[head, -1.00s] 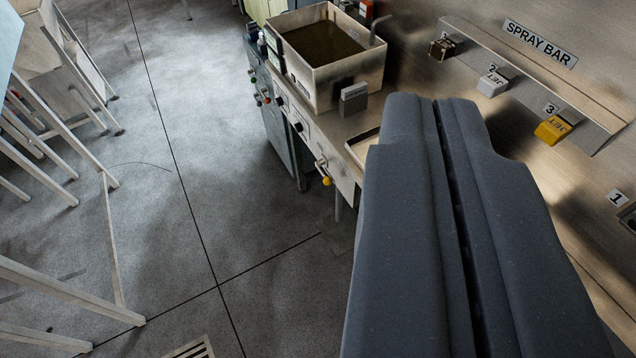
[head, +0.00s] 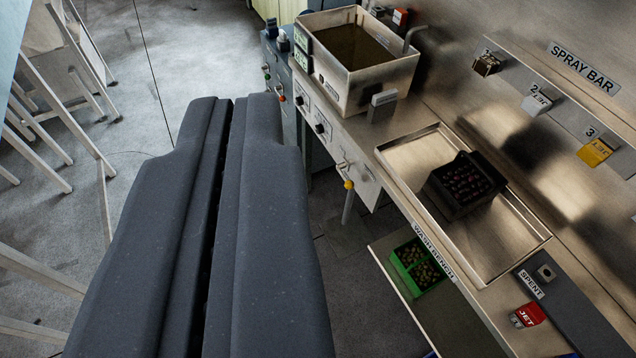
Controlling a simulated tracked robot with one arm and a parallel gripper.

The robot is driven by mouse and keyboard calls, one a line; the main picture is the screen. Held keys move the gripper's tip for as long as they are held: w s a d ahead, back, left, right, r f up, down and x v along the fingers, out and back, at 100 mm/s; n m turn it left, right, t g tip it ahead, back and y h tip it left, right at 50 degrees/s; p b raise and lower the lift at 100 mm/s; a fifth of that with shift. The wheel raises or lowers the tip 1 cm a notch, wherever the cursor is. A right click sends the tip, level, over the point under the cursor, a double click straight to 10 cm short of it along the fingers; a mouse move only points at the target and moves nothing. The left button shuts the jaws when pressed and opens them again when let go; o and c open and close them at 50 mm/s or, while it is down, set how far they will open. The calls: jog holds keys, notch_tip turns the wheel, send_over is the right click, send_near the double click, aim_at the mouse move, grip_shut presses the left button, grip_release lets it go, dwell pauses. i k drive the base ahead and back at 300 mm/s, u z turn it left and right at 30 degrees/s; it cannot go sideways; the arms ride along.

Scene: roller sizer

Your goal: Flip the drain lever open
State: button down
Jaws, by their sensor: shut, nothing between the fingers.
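A small lever with a yellow knob (head: 348,185) sits on the front face of the metal wash bench (head: 357,125). It looks like the drain lever; its knob hangs low, above a vertical pipe or leg (head: 347,207). Its exact angle is too small to tell. My gripper (head: 232,98) is shut and empty, its two dark grey fingers together. In the picture it is left of the lever and apart from it, over the floor in front of the bench. It hides part of the floor.
A square tank of brownish liquid (head: 398,78) stands at the bench's far end. A shallow tray (head: 413,158) holds a black crate (head: 462,183). A green crate (head: 398,262) sits on a lower shelf. Knobs line the bench front. White frame legs (head: 40,258) stand left.

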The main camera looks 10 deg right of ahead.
aim_at(348, 184)
jog(key=u, duration=0.1)
jog(key=i, duration=1)
jog(key=z, duration=0.1)
